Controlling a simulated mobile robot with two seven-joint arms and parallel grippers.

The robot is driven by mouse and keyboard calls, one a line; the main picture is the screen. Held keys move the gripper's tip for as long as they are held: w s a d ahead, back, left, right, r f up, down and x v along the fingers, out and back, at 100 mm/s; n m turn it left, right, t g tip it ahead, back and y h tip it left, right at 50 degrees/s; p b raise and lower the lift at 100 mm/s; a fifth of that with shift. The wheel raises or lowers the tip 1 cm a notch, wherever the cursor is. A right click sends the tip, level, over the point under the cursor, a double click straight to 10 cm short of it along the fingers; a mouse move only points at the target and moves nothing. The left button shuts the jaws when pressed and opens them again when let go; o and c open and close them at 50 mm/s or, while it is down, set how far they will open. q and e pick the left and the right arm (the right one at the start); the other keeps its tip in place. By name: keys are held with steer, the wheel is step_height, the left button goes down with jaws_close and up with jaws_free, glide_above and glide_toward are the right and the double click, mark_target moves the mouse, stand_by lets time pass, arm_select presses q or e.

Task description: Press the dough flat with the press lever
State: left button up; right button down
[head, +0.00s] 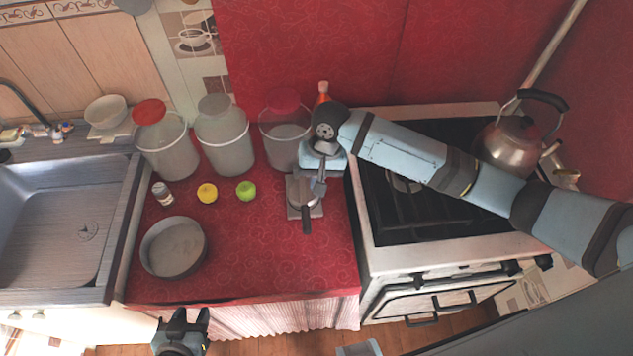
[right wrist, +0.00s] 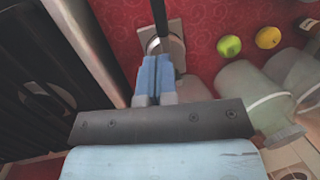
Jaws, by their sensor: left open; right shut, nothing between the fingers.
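The press (head: 293,199) is a small grey metal device with a round plate on a square base. It stands on the red counter left of the stove, and it also shows in the right wrist view (right wrist: 174,30). Its dark press lever (head: 306,225) points toward the counter's front edge; in the right wrist view the lever (right wrist: 160,15) runs up from the fingertips. My right gripper (head: 319,187) is shut and empty, pointing down over the press. Whether it touches the lever, I cannot tell. My left gripper (head: 183,320) is open and empty before the counter's front edge. I see no dough.
A round pan (head: 175,248), a small jar (head: 163,193), a lemon (head: 207,193) and a lime (head: 246,190) are on the counter. Three lidded canisters (head: 222,140) stand behind. A kettle (head: 507,142) sits on the stove (head: 440,225). The counter's front middle is clear.

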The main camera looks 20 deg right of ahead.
mark_target(306, 218)
steer(key=p+x, duration=0.1)
steer(key=x, duration=1.1)
